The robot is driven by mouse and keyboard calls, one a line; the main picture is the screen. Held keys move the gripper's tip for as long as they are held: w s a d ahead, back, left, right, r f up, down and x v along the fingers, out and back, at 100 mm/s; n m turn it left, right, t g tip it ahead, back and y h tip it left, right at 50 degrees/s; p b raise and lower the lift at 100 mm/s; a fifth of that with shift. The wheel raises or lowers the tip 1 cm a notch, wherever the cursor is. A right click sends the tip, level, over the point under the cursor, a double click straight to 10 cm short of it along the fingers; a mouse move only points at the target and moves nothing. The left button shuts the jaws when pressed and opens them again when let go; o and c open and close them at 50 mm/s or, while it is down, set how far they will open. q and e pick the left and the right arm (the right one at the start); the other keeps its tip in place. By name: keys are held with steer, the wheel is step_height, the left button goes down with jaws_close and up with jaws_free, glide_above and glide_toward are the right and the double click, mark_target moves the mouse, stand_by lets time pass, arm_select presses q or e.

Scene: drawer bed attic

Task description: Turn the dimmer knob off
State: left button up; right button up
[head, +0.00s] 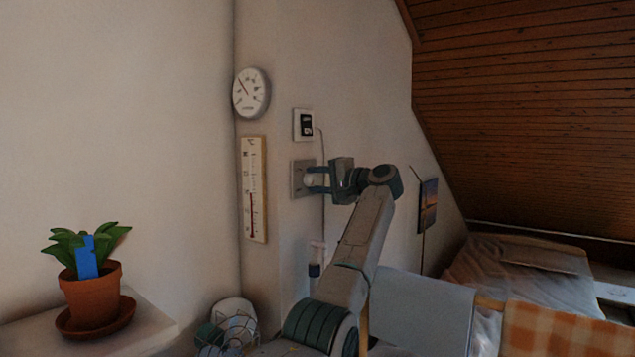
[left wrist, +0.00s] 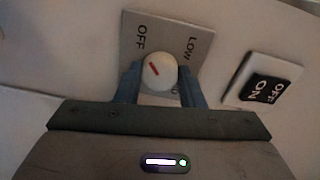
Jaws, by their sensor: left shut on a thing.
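The dimmer knob (left wrist: 158,73) is a round white knob with a red mark, on a grey wall plate (left wrist: 172,30) lettered OFF and LOW. In the left wrist view the red mark lies slantwise, and I cannot tell exactly which label it points to. In the head view the plate (head: 298,178) is on the wall below a small switch box. My left gripper (head: 316,181) reaches the plate, and its fingers are shut on the knob, one on each side, as the left wrist view (left wrist: 158,85) shows. My right gripper is not in view.
A black-and-white ON/OFF switch (head: 304,124) is just above the plate. A round gauge (head: 252,93) and a thermometer (head: 254,190) hang to its left. A potted plant (head: 92,290) stands on a ledge at left. A bed (head: 520,275) is at right.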

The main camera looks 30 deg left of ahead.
arm_select(q)
steer(key=shift+f+n, duration=0.15)
steer(key=shift+n, duration=0.25)
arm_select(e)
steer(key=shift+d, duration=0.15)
arm_select(q)
steer(key=o, duration=1)
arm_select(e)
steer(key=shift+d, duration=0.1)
arm_select(q)
steer(key=shift+d, duration=0.1)
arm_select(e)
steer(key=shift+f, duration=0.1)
arm_select(q)
steer(key=shift+d, duration=0.35)
steer(key=d+b, duration=0.2)
steer(key=d, duration=0.8)
steer(key=shift+s+r+b, duration=0.3)
steer(key=shift+s+b, duration=0.05)
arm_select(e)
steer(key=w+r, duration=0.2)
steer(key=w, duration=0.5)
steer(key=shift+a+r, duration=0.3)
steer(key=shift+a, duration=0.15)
